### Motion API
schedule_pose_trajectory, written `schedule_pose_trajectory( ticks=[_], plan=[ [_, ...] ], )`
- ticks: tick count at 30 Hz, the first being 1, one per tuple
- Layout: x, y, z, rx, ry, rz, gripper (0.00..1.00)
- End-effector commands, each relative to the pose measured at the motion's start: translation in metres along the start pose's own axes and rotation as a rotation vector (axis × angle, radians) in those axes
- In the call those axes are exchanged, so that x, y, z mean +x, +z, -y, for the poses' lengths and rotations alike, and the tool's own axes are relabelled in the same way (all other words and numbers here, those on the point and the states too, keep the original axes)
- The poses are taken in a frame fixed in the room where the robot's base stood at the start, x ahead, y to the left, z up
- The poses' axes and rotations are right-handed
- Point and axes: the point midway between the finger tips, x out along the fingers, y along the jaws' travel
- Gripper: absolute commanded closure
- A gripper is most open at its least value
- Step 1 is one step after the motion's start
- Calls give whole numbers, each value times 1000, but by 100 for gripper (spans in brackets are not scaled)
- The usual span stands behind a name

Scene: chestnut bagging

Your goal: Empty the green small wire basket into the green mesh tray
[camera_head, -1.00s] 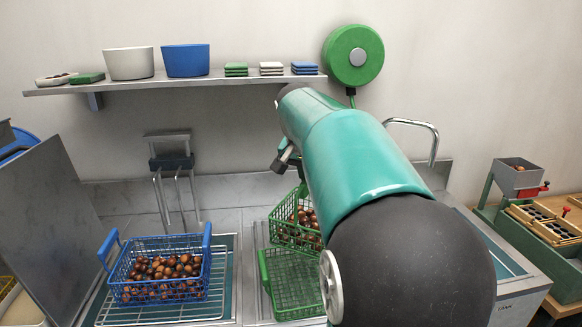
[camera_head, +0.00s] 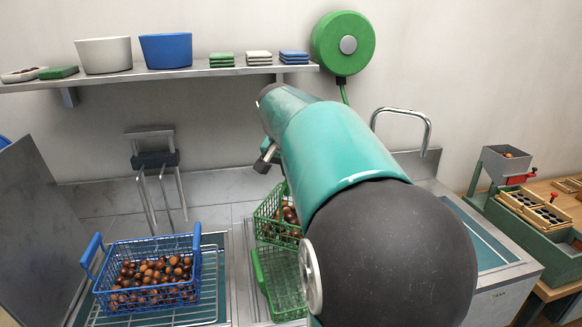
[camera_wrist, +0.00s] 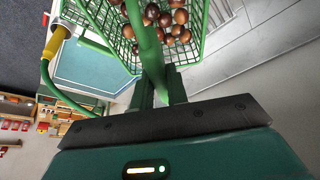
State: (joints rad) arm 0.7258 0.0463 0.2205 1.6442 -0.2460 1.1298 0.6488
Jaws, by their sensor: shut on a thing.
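The green small wire basket (camera_head: 276,222) holds several brown chestnuts and hangs tilted above the back of the green mesh tray (camera_head: 282,284). The tray looks empty where it shows; my arm hides its right part. In the wrist view my gripper (camera_wrist: 160,92) is shut on the green handle of the basket (camera_wrist: 200,42), with chestnuts (camera_wrist: 165,18) lying inside the mesh.
A blue wire basket (camera_head: 107,292) full of chestnuts stands on a rack to the left. A shelf (camera_head: 150,78) with bowls runs along the wall behind. A green hose reel (camera_head: 325,48) and a tap (camera_head: 427,135) are behind my arm.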

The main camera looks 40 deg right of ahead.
Motion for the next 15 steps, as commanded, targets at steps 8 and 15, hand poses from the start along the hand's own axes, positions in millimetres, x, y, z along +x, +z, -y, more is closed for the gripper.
schedule_pose_trajectory(
  ticks=[8, 15],
  plan=[
    [17, 6, 2, 0, -1, -1, 100],
    [23, 8, -3, 26, -54, 0, 100]
  ],
)
